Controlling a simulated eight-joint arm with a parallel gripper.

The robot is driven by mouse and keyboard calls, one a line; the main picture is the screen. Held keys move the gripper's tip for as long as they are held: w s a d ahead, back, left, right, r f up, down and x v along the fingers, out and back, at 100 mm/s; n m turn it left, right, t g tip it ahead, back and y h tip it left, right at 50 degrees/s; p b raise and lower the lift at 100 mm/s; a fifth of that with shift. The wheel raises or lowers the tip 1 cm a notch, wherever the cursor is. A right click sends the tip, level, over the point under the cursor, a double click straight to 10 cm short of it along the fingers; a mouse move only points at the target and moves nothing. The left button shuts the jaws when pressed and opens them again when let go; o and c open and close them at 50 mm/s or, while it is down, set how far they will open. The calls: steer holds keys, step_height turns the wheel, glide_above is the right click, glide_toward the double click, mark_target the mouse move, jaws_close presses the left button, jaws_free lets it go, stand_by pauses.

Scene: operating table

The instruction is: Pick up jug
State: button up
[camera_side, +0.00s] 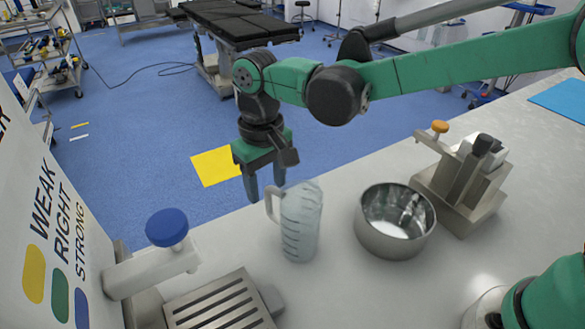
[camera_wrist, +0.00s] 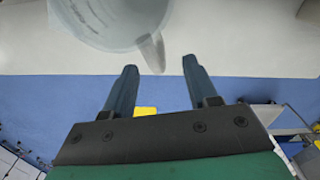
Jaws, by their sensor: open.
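The jug (camera_side: 302,225) is a clear, ribbed measuring jug standing upright on the pale counter, with its handle (camera_side: 271,204) on the left side. My gripper (camera_side: 266,190) is open, its fingers pointing down beside the handle in the side view. In the wrist view the jug (camera_wrist: 110,18) is at the top, seen from above. Its handle (camera_wrist: 153,54) points toward the gap between the two open fingers of my gripper (camera_wrist: 157,68). The fingers appear empty, and I see no clear contact with the handle.
A steel bowl (camera_side: 378,239) stands just right of the jug. A metal device with an orange knob (camera_side: 439,127) is behind it at right. A slotted drip tray (camera_side: 222,306) and a blue-knobbed tap (camera_side: 167,228) are at front left. The counter edge lies near the jug.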

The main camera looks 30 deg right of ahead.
steer(key=shift+f, duration=2.35)
jaws_close()
